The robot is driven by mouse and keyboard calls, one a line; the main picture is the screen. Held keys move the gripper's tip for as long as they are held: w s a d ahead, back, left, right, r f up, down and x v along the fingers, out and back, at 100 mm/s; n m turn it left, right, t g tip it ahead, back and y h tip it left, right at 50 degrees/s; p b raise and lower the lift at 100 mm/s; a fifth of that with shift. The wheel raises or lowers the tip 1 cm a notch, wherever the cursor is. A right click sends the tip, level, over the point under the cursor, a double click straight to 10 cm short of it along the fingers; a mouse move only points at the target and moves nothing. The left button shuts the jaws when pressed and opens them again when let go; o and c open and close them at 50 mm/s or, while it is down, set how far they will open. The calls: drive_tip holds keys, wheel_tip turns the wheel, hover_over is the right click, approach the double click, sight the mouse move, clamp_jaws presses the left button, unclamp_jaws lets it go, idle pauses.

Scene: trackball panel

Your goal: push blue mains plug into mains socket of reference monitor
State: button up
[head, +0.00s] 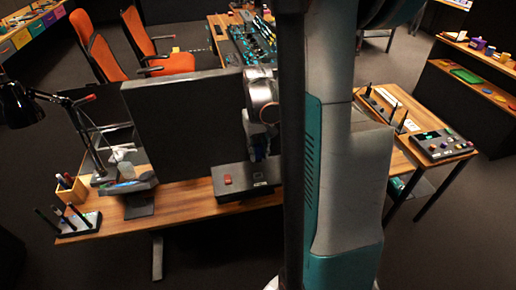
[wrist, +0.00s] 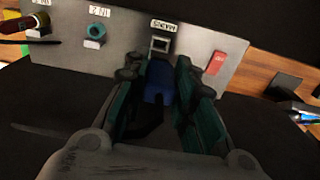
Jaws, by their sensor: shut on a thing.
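My gripper (wrist: 157,72) is shut on the blue mains plug (wrist: 159,82), which sits between its dark teal finger pads. The mains socket (wrist: 160,43) is a dark square opening with a pale label on a grey panel (wrist: 128,48), straight beyond the plug. The plug looks just short of the socket, with a small strip of panel between them. In the head view my gripper (head: 262,137) is over the table, with a bit of blue below it, above the grey box (head: 245,192). The dark monitor (head: 185,125) stands beside it.
A red switch (wrist: 216,63) is right of the socket. A teal ring socket (wrist: 96,32) and a dark plug (wrist: 18,27) in another socket are to its left. A desk lamp (head: 82,140) and a pen box (head: 70,190) stand on the table's left.

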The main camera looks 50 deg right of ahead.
sight(258, 146)
drive_tip(key=shift+s+a+f, duration=0.1)
drive_tip(key=shift+f+b, duration=0.2)
drive_tip(key=shift+b, duration=0.2)
drive_tip(key=shift+f+b, duration=2.1)
drive_tip(key=shift+f, duration=0.5)
drive_tip(key=shift+f+b, duration=1.3)
drive_tip(key=o, duration=1)
drive_tip(key=shift+o, duration=0.2)
wheel_tip(258, 146, up, 12)
